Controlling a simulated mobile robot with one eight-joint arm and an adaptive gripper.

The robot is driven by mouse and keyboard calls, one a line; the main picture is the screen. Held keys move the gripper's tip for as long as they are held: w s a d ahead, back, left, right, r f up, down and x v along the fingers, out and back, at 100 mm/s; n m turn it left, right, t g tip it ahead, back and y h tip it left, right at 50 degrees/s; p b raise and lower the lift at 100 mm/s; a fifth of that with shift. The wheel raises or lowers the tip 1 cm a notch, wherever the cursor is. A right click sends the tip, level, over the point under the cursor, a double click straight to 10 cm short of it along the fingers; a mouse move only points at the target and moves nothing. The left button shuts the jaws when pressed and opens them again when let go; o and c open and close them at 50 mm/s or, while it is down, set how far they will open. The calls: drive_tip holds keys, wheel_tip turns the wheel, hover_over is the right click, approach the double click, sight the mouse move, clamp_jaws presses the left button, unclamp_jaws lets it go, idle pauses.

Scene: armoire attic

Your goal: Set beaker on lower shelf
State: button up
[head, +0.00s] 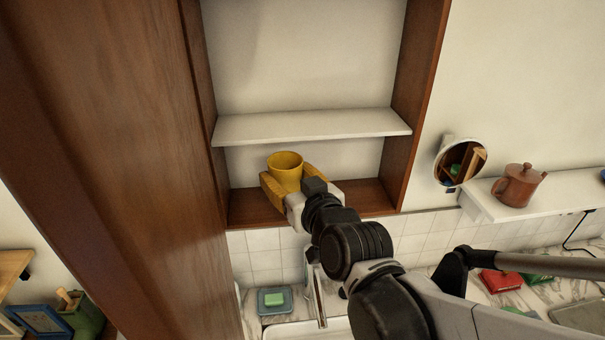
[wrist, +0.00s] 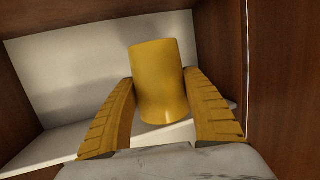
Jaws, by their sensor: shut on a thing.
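The beaker is a plain yellow cup (head: 285,168), upright and open at the top in the head view. My gripper (head: 288,182) is shut on it, with one yellow finger on each side. In the wrist view the beaker (wrist: 158,85) stands between the two ribbed fingers of my gripper (wrist: 159,78). The lower shelf is the brown wooden bottom board (head: 372,198) of the cabinet. The beaker is in front of the lower opening, above this board's level; I cannot tell whether it touches the board. My fingers and wrist hide part of the board.
A white shelf (head: 310,125) crosses the cabinet above the beaker. Wooden side walls (head: 412,95) bound the opening. Below are a faucet (head: 318,295) and green soap (head: 274,298). A brown teapot (head: 518,185) and a round mirror (head: 460,162) are at right. The board's right part looks clear.

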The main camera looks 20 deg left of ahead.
sight(289, 164)
drive_tip(key=w+a, duration=0.2)
drive_tip(key=w, duration=0.1)
drive_tip(key=w+a, duration=0.1)
drive_tip(key=w, duration=0.1)
drive_tip(key=shift+w, duration=0.15)
wheel_tip(289, 164, down, 6)
drive_tip(key=shift+d+f, duration=0.1)
drive_tip(key=shift+f, duration=0.1)
drive_tip(key=shift+w+f, duration=0.15)
drive_tip(key=shift+f, duration=0.2)
